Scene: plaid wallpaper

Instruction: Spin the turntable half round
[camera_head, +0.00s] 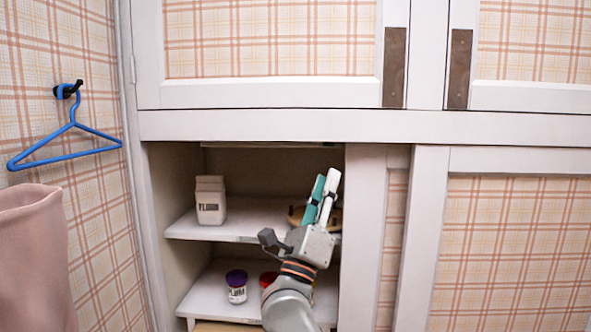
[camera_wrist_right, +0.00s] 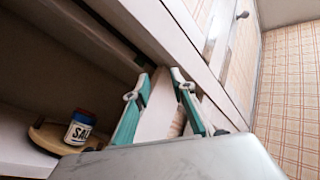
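The turntable (camera_head: 294,216) is a round wooden disc on the upper shelf of the open cabinet, mostly hidden behind my right gripper in the head view. In the right wrist view the turntable (camera_wrist_right: 45,136) shows at lower left, with a jar (camera_wrist_right: 80,127) labelled "SAL" and a blue lid standing on it. My right gripper (camera_head: 326,181) points upward in front of the turntable. In the wrist view its teal-padded fingers (camera_wrist_right: 160,88) are apart, with nothing between them and the cabinet's white post behind. My left gripper is not in view.
A white carton (camera_head: 210,200) stands on the upper shelf (camera_head: 240,228), left of the turntable. A purple-lidded jar (camera_head: 236,287) and a red-topped thing (camera_head: 268,279) stand on the lower shelf. The white post (camera_head: 365,240) bounds the opening on the right. A blue hanger (camera_head: 70,128) hangs left.

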